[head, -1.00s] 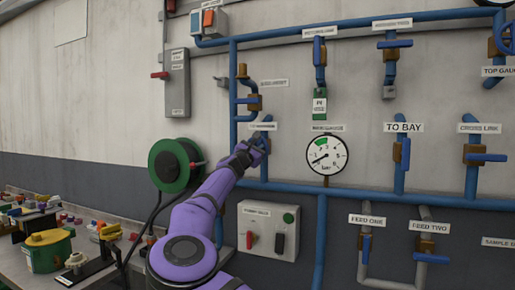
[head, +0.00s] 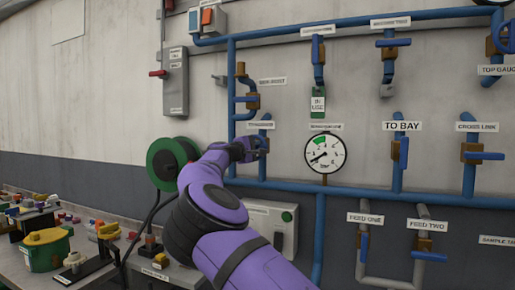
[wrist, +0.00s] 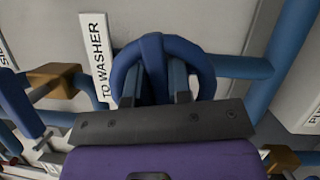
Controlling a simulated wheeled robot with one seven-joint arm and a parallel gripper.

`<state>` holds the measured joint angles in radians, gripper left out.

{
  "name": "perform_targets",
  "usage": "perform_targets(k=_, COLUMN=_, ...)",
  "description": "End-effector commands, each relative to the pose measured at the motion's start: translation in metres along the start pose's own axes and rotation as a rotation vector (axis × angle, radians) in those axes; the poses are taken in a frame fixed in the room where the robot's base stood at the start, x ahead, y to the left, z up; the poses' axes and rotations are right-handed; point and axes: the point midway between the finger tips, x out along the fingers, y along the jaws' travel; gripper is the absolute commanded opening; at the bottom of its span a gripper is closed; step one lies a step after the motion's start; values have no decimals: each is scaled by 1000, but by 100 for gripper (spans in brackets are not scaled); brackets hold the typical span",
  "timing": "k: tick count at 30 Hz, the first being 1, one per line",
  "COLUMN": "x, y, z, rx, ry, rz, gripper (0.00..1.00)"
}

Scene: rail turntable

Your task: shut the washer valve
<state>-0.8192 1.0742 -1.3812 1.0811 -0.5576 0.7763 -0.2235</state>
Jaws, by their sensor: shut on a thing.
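The washer valve has a blue round handwheel (wrist: 202,58) beside the label "TO WASHER" (wrist: 96,58) in the wrist view. My gripper (wrist: 157,90) is shut on this handwheel, its two fingers either side of the middle bar. In the head view my gripper (head: 258,146) is at the wall, just below a small label (head: 261,125) too blurred to read with certainty. The valve is largely hidden there behind my gripper. I cannot tell from the wheel whether the valve is open or shut.
A pressure gauge (head: 325,153) hangs right of my gripper. A green hose reel (head: 165,165) stands close on the left, and a grey switch box (head: 268,216) is below, partly behind my arm. Other labelled valves, such as "TO BAY" (head: 403,150), line the wall. A cluttered bench (head: 110,272) is lower left.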

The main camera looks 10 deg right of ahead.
Motion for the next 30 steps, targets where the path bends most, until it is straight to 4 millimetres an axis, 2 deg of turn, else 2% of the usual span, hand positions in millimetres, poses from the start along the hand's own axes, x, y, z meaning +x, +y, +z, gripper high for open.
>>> perform_targets(k=12, x=0, y=-3, z=-1, rx=180, ry=0, rz=-76, gripper=0)
perform_targets(k=29, x=0, y=-4, z=-1, rx=209, ry=0, rz=-88, gripper=0)
perform_targets(k=30, x=0, y=-4, z=-1, rx=208, ry=0, rz=-88, gripper=24)
